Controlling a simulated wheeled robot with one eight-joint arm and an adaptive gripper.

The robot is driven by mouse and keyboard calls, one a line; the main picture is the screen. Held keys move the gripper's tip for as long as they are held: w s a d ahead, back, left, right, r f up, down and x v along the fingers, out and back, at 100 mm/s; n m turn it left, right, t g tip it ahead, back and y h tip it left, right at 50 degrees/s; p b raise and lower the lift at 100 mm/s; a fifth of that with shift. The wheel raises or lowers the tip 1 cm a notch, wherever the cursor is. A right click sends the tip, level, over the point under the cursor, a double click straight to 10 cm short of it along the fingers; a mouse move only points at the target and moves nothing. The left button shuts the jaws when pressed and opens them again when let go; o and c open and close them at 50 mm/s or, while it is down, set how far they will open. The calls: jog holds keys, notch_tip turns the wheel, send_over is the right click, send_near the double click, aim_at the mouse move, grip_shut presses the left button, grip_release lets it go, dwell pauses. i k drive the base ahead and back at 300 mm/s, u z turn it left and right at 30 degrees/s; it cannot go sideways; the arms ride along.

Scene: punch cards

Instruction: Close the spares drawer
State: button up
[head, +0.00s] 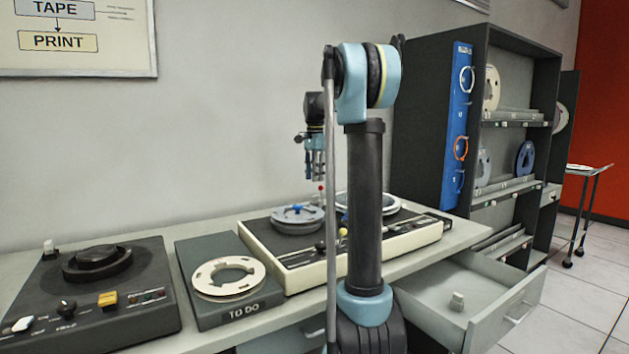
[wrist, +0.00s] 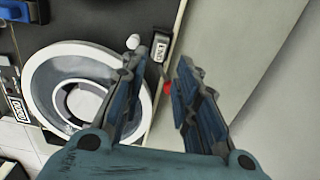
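The open drawer (head: 498,318) juts out from under the right part of the desk, with a handle on its front. I see no readable label on it, so I cannot tell from lettering that it is the spares drawer. The drawer is not recognisable there.
The cream tape deck (head: 300,272) carries reels. A "TO DO" tray (head: 210,312) with a reel and a dark machine (head: 125,315) stand left. A grey shelf unit (head: 425,110) rises behind the drawer. A red tip (wrist: 167,88) shows beyond the fingers. Floor (head: 575,310) right of the drawer is clear.

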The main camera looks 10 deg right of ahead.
aim_at(498, 296)
jog(key=k, duration=1)
